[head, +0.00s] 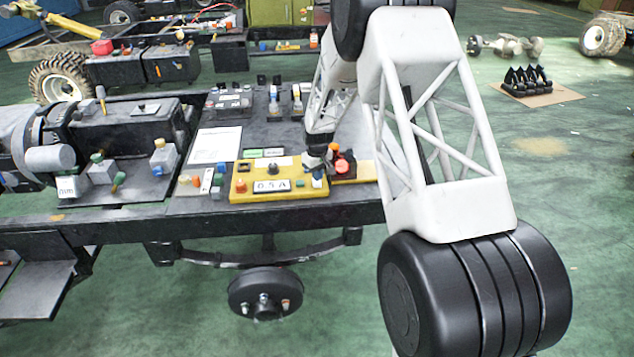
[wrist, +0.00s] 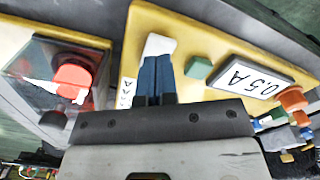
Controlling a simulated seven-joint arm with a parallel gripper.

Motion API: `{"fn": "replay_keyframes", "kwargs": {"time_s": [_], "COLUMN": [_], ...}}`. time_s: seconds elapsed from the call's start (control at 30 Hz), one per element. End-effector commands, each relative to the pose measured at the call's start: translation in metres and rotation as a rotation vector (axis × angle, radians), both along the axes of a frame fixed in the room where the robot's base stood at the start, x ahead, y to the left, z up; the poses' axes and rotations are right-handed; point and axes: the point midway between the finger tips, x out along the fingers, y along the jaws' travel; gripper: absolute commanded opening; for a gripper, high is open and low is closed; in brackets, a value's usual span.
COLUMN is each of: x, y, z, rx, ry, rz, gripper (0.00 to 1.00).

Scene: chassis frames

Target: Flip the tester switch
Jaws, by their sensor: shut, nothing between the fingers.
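The yellow tester box (head: 296,195) with a 0.5 A label sits at the front edge of the bench, and its yellow top (wrist: 205,30) fills the upper wrist view. My gripper (head: 316,172) is over the right end of this box. In the wrist view my blue fingers (wrist: 156,62) are together with nothing held between them. A white piece (wrist: 159,45), which looks like the switch lever, shows right at the fingertips. I cannot tell whether they touch it, and the switch base is hidden behind the fingers. A small green block (wrist: 198,68) is beside the fingers.
A red button (wrist: 73,76) in a clear guard stands on a separate yellow-edged box beside the tester; it also shows in the head view (head: 342,166). Orange and blue knobs (wrist: 293,100) are at the tester's other end. A white sheet (head: 215,145) lies behind.

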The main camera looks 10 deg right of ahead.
Motion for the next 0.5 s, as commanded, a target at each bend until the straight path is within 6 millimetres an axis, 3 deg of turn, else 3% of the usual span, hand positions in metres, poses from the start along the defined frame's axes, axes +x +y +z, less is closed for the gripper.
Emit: {"fn": "replay_keyframes", "kwargs": {"time_s": [0.5], "x": [0.0001], "y": [0.0000], "z": [-0.0039], "rx": [0.000], "ry": [0.000], "rz": [0.000], "gripper": [0.00]}}
